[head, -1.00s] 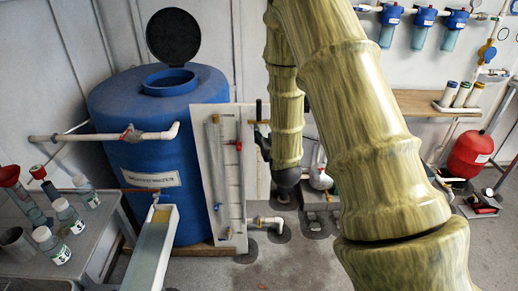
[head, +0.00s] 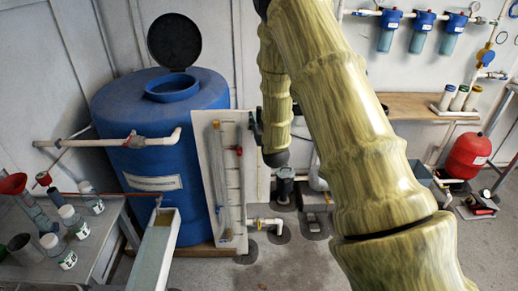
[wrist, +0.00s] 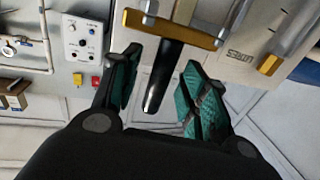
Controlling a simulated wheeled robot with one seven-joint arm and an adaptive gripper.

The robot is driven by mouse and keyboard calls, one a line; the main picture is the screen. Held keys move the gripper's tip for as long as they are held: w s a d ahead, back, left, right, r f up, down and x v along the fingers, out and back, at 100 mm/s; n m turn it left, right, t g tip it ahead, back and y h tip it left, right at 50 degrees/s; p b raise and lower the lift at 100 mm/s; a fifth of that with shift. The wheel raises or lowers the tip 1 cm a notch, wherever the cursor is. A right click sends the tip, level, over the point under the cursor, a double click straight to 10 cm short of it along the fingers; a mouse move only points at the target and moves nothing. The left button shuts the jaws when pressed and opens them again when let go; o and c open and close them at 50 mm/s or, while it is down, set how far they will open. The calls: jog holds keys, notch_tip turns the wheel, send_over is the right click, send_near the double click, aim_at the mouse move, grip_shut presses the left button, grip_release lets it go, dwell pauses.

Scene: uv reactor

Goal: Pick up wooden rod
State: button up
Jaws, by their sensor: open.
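I cannot make out a plain wooden rod for certain. In the wrist view, a brown, wood-coloured crossbar (wrist: 178,29) lies just beyond my fingertips, with a dark glossy bar (wrist: 160,80) extending from it between the fingers. My gripper (wrist: 162,62) is open, its teal-padded fingers on either side of the dark bar. I cannot tell whether they touch it. In the head view, my gripper (head: 255,128) is a small dark shape beside the white panel (head: 207,160), mostly hidden by my arm.
The blue tank (head: 155,150) with its lid raised stands behind the panel. A bench (head: 75,265) with bottles and a pale trough (head: 155,250) are at left. Pumps (head: 285,185) stand on the floor behind my arm. A red vessel (head: 467,155) is at right.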

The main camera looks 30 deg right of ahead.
jog(key=shift+w+d, duration=0.3)
jog(key=shift+w, duration=0.35)
grip_shut()
jog(key=shift+r, duration=0.1)
